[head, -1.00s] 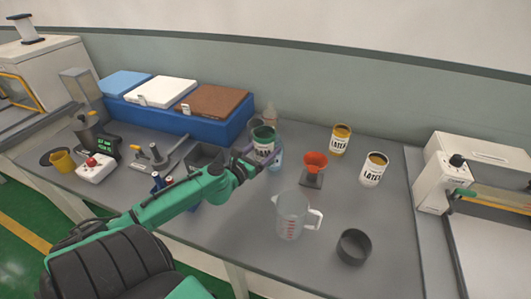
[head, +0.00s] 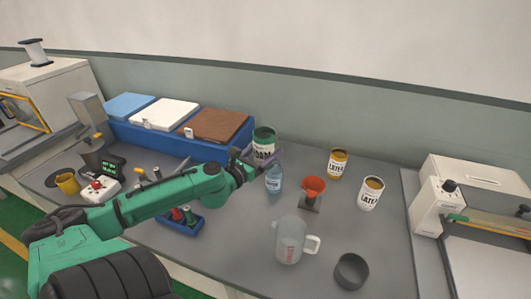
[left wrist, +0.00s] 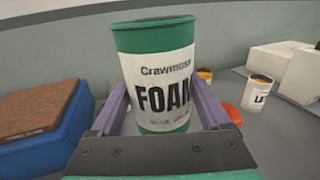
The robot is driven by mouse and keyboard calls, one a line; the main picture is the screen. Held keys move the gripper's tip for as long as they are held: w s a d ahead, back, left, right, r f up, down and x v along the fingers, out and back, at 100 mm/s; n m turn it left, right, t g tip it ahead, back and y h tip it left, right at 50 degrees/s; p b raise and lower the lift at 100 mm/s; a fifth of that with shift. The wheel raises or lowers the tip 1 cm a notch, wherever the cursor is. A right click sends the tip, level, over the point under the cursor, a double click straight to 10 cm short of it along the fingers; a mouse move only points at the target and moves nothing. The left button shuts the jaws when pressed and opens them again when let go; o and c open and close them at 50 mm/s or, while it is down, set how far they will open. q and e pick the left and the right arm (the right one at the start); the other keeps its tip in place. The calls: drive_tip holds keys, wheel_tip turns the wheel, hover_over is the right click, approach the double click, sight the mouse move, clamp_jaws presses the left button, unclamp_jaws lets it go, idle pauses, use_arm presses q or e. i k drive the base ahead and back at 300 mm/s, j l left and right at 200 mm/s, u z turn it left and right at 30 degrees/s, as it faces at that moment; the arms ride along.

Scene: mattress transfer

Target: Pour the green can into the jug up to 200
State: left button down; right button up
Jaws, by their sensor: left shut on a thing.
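The green can (head: 264,142) has a white label reading FOAM and is upright in my left gripper (head: 262,160). In the left wrist view the can (left wrist: 158,75) sits between the two purple fingers, which are shut on it. It appears raised above the table, beside the blue box. The clear jug (head: 290,240) with red markings and a handle on its right stands on the table, nearer and to the right of the can. The jug looks empty. My right gripper is not in view.
A clear bottle (head: 274,179) stands just below the can in the picture. An orange funnel on a stand (head: 313,188), two latex cans (head: 338,163) (head: 371,193) and a dark round cup (head: 351,271) stand to the right. The blue box (head: 170,143) is at left.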

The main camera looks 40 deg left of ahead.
sight(291, 234)
drive_tip(key=u, duration=0.85)
